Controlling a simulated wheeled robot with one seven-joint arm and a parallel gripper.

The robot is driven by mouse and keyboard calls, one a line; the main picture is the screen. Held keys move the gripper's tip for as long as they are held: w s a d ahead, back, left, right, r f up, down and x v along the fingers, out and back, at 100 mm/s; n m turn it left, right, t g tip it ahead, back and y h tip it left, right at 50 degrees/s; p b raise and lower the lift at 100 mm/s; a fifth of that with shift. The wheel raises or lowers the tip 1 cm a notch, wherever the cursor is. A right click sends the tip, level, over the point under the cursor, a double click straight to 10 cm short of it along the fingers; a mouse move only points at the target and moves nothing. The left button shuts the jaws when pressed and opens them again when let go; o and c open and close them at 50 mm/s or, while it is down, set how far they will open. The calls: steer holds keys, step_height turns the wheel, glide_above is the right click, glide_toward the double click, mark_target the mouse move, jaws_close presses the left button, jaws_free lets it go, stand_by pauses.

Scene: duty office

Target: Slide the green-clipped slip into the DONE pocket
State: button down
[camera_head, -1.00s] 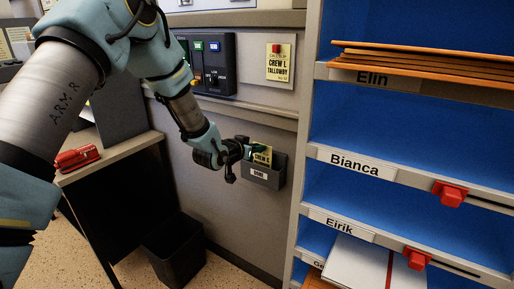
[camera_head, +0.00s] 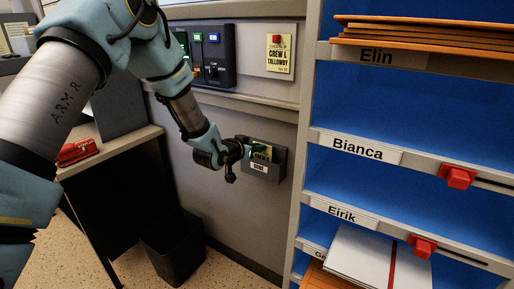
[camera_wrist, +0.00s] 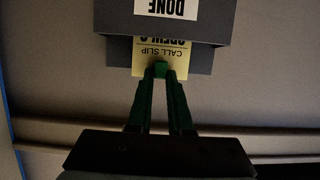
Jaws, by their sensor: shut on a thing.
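The yellow call slip (camera_head: 261,151) stands partly inside the grey DONE pocket (camera_head: 264,171) on the wall panel; its lower part is hidden by the pocket's front. In the wrist view, which is upside down, the slip (camera_wrist: 148,59) projects from the pocket (camera_wrist: 215,30), with the DONE label facing me. My gripper (camera_head: 243,147) is beside the pocket's upper left edge. In the wrist view my gripper's fingers (camera_wrist: 160,74) are shut on the green clip (camera_wrist: 161,70) at the slip's top edge.
Another yellow slip with a red clip (camera_head: 279,52) hangs on the panel above. A dark switch box (camera_head: 217,60) is left of it. A blue-backed shelf unit (camera_head: 400,110) stands close on the right. A black bin (camera_head: 175,247) and a desk with a red stapler (camera_head: 77,152) are left.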

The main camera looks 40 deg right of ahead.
steer(key=c, duration=0.8)
jaws_free()
steer(key=shift+o, duration=0.2)
steer(key=b+v, duration=0.2)
steer(key=v, duration=0.9)
steer(key=w+a+r+n+t+y+p, duration=0.15)
steer(key=w+a+n+y, duration=0.35)
steer(key=a, duration=0.6)
steer(key=w+a+r+n+t+y+p, duration=0.1)
steer(key=w+a+y+p, duration=0.15)
steer(key=w+a, duration=0.7)
steer(key=s+a+r+n+g+y+p, duration=0.1)
steer(key=s+a+n+y, duration=0.15)
steer(key=a, duration=0.75)
steer(key=s+a+r+n+g+y+p, duration=0.1)
steer(key=s+a+r+n+y, duration=0.15)
steer(key=a, duration=0.65)
steer(key=s+a+r+n+g+p, duration=0.1)
steer(key=s+a+n+g, duration=0.1)
steer(key=s+a, duration=0.7)
steer(key=shift+s+a+n+y+p, duration=0.15)
steer(key=shift+a+n+y+p, duration=0.15)
steer(key=shift+n+y, duration=0.15)
